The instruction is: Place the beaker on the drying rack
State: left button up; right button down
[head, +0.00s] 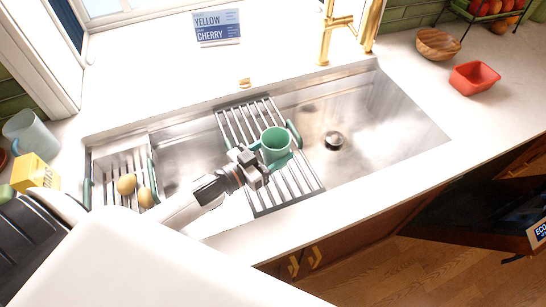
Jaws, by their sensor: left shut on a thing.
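The green beaker (275,146) is in the head view over the drying rack, a rack of grey bars (292,187) that spans the sink from back to front. My left gripper (266,160) reaches in from the left and is shut on the beaker at its near left side. The beaker looks roughly upright, with its open top showing. I cannot tell whether its base touches the bars. My right gripper is not in view.
The steel sink (400,110) has a drain (333,140) right of the rack. A red bowl (474,78) and a wooden bowl (438,43) stand on the right counter. A gold faucet (326,35) rises behind.

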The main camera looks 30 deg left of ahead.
aim_at(273, 161)
pick_arm(q)
notch_tip(273, 161, down, 4)
jog(key=shift+r, duration=0.1)
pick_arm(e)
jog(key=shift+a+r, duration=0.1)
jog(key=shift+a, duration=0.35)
pick_arm(q)
jog(key=shift+f, duration=0.2)
jog(key=o, duration=1)
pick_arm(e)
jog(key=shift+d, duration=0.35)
